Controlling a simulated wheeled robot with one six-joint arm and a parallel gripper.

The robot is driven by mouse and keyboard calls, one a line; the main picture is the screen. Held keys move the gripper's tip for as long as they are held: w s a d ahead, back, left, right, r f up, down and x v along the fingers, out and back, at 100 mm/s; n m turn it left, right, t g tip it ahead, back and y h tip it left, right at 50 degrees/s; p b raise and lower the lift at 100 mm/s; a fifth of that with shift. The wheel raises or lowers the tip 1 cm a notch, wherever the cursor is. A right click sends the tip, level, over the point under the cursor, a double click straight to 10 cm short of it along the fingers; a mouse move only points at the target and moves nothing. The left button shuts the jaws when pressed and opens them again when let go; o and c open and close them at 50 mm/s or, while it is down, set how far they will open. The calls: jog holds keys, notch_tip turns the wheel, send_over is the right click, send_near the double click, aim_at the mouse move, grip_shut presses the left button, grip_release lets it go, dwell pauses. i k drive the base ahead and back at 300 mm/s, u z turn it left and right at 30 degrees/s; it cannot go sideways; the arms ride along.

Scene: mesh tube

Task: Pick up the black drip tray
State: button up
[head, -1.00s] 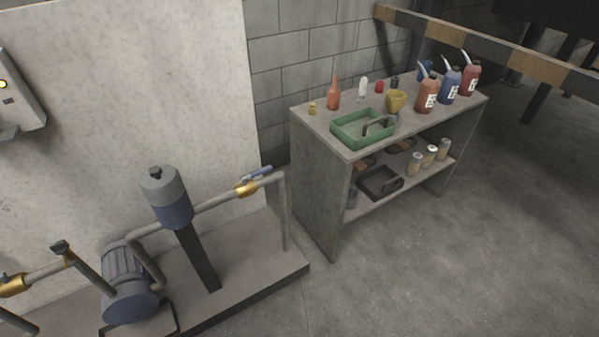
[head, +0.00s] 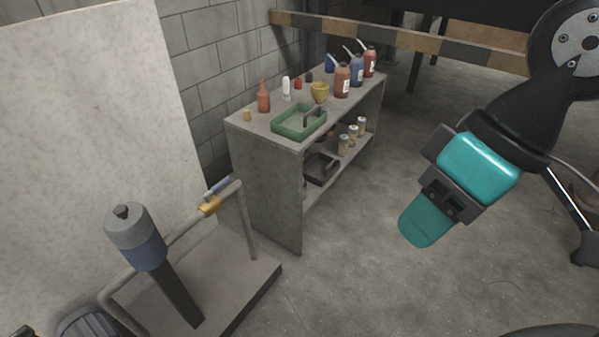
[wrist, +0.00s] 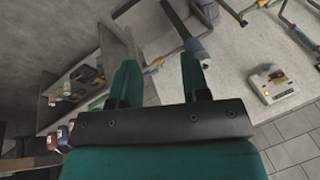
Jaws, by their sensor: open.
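The black drip tray (head: 320,169) is on the lower shelf of the grey shelf unit in the head view, partly hidden by the unit's left side panel. My gripper (head: 420,228) is in the air at the right of the head view, well apart from the tray and in front of the shelf unit. In the wrist view my gripper (wrist: 158,75) shows two teal fingers spread apart with nothing between them. The tray cannot be made out clearly in the wrist view.
Small jars (head: 344,146) share the lower shelf. A pump stand (head: 240,285) is at left. Floor right of the unit is clear.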

aim_at(321, 167)
jog(key=z, duration=0.45)
jog(key=i, duration=2.35)
jog(key=u, duration=0.45)
